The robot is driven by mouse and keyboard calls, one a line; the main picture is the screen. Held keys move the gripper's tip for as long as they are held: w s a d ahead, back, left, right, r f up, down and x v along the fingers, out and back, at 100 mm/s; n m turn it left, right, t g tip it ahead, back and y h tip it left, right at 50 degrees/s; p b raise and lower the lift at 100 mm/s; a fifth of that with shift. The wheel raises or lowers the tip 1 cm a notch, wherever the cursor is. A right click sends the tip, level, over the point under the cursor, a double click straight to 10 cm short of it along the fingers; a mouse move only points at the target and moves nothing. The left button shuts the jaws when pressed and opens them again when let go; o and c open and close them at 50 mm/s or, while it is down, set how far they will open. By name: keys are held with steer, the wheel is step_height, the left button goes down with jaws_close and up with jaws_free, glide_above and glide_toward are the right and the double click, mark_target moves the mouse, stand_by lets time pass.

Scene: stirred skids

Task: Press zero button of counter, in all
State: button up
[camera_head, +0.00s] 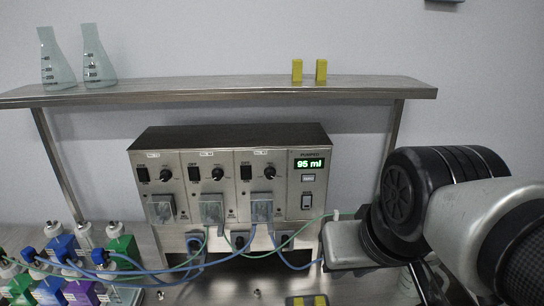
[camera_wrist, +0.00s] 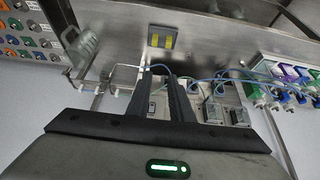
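The counter is a metal box (camera_head: 235,145) on the bench, with three pump channels and a green display (camera_head: 309,163) reading 95 ml. A small pale button (camera_head: 308,178) sits just below the display, its label unreadable. A dark rocker switch (camera_head: 306,201) sits below that button; it also shows between my fingers in the wrist view (camera_wrist: 152,108). My gripper (camera_wrist: 159,75) has two dark fingers apart with nothing between them. In the head view my arm comes in from the right, its end low beside the box's right corner; fingertips are unclear there. The wrist view does not clearly show the button.
Blue and green tubes (camera_head: 230,255) loop in front of the box. Bottles with coloured labels (camera_head: 65,245) crowd the left. A metal shelf (camera_head: 220,90) above holds two flasks (camera_head: 98,60) and two yellow blocks (camera_head: 297,70). A holder with yellow pieces (camera_wrist: 161,41) lies on the bench in front.

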jaws_close()
stand_by(1.4)
